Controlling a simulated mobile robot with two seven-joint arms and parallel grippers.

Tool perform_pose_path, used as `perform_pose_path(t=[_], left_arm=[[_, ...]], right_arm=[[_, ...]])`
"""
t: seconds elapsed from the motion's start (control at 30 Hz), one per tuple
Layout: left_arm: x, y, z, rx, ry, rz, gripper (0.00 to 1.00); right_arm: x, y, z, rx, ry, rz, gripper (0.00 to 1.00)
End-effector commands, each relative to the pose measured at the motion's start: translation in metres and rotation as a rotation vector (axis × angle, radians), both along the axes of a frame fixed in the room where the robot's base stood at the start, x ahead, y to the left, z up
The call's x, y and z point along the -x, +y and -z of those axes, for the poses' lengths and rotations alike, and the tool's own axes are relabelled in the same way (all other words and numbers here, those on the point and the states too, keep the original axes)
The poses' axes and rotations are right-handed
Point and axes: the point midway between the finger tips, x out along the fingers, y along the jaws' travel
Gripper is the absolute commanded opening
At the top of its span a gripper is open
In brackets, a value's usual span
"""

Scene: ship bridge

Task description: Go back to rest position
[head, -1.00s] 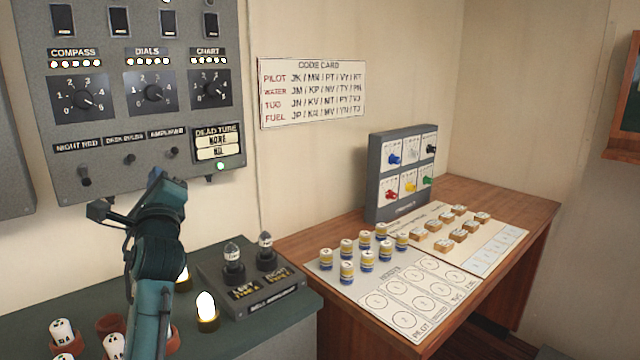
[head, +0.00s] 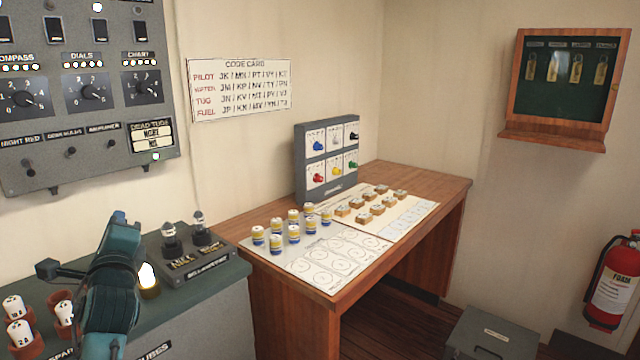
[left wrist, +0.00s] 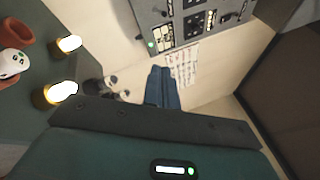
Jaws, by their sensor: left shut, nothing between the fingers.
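My left arm comes in from the lower left in the head view, and my left gripper (head: 118,220) is at its upper end, over the green console. In the left wrist view the fingers (left wrist: 163,88) are together with nothing between them. The gripper is in front of the lower part of the grey switch panel (head: 85,100) and touches nothing that I can see. My right gripper is in neither view.
White-topped tubes (head: 20,332) in red holders and a lit lamp (head: 148,278) stand close beside my left arm. A wooden desk (head: 225,228) holds cards and small pieces. A grey box (head: 490,335) and a red extinguisher (head: 612,285) are at right.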

Motion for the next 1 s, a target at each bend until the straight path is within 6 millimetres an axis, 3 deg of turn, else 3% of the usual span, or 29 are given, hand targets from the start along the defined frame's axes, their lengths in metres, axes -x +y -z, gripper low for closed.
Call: perform_pose_path(t=[0.03, 0.17, 0.27, 0.4, 0.5, 0.6, 0.7, 0.8, 0.9, 1.0], left_arm=[[0.003, -0.010, 0.026, 0.069, 0.015, 0.048, 0.00], [0.016, -0.039, 0.089, 0.299, 0.041, 0.175, 0.00], [0.037, -0.066, 0.147, 0.539, 0.079, 0.264, 0.00], [0.089, -0.110, 0.230, 0.960, 0.157, 0.335, 0.00], [0.138, -0.141, 0.281, 1.285, 0.215, 0.324, 0.00], [0.189, -0.168, 0.320, 1.591, 0.262, 0.261, 0.00], [0.234, -0.190, 0.345, 1.845, 0.291, 0.168, 0.00], [0.266, -0.204, 0.359, 2.017, 0.304, 0.082, 0.00], [0.283, -0.212, 0.365, 2.113, 0.306, 0.028, 0.00], [0.287, -0.213, 0.366, 2.135, 0.305, 0.014, 0.00]], right_arm=[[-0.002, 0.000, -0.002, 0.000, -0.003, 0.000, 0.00], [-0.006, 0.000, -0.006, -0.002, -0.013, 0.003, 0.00], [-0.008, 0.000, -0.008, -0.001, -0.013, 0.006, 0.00], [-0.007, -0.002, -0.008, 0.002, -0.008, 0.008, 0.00], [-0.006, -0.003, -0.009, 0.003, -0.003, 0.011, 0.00], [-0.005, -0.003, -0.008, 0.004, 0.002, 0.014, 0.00], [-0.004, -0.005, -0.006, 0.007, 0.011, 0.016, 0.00], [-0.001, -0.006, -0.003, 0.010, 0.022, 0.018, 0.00], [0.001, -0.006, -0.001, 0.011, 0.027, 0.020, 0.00], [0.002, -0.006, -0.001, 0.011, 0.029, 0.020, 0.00]])
